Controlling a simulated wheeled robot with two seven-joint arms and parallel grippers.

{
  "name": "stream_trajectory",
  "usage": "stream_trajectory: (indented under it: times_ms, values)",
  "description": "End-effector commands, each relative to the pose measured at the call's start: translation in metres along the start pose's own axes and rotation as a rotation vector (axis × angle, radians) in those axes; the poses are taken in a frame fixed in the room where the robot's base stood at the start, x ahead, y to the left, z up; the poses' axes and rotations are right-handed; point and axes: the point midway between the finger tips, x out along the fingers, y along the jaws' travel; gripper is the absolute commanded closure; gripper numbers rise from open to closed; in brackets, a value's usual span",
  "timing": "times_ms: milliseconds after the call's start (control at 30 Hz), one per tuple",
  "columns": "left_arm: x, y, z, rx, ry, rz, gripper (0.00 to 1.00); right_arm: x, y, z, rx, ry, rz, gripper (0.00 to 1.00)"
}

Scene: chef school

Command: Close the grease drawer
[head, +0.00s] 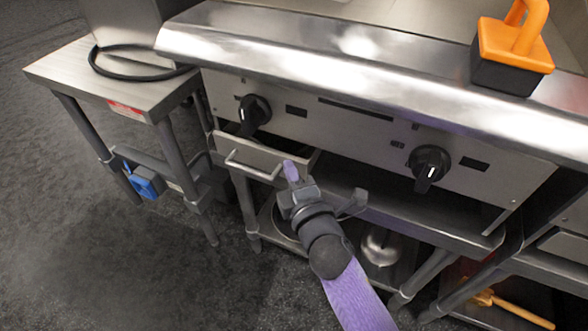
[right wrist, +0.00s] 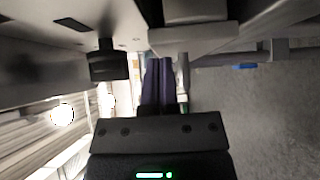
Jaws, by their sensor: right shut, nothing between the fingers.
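The grease drawer (head: 272,153) is a small metal drawer under the left end of the griddle's front panel. It sticks out, with its bar handle (head: 250,170) across its front and its right side wall showing. It probably also shows in the right wrist view (right wrist: 193,38). My right gripper (head: 290,170) is shut and empty, its purple fingertips at the right end of the drawer front; I cannot tell whether they touch it. The purple fingers also show in the right wrist view (right wrist: 158,78). My left gripper is in neither view.
Two black knobs (head: 254,110) and (head: 429,163) stick out from the griddle panel, the first above the drawer. A steel side table (head: 70,70) stands to the left. Below is a shelf with a metal pot (head: 381,248). The floor (head: 110,250) at front left is clear.

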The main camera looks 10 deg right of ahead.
Motion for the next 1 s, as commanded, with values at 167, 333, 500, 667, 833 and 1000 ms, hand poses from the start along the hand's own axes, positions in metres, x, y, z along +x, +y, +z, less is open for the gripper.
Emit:
stream_trajectory:
  times_ms: [167, 333, 500, 667, 833, 1000]
  values:
    - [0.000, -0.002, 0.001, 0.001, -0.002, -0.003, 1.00, 0.001, 0.000, 0.001, -0.001, 0.000, 0.000, 1.00]
    - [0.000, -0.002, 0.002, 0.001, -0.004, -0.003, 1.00, 0.020, -0.001, 0.019, -0.005, 0.003, 0.000, 1.00]
    - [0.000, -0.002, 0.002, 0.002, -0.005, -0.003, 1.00, 0.033, 0.000, 0.033, -0.001, -0.001, 0.000, 1.00]
    - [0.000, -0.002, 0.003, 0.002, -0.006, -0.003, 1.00, 0.034, 0.001, 0.035, 0.000, -0.003, 0.001, 1.00]
    - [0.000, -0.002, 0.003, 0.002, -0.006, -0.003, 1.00, 0.034, 0.002, 0.036, -0.002, -0.006, 0.004, 1.00]
    - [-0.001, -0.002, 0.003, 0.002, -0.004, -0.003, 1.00, 0.034, 0.003, 0.038, -0.003, -0.007, 0.005, 1.00]
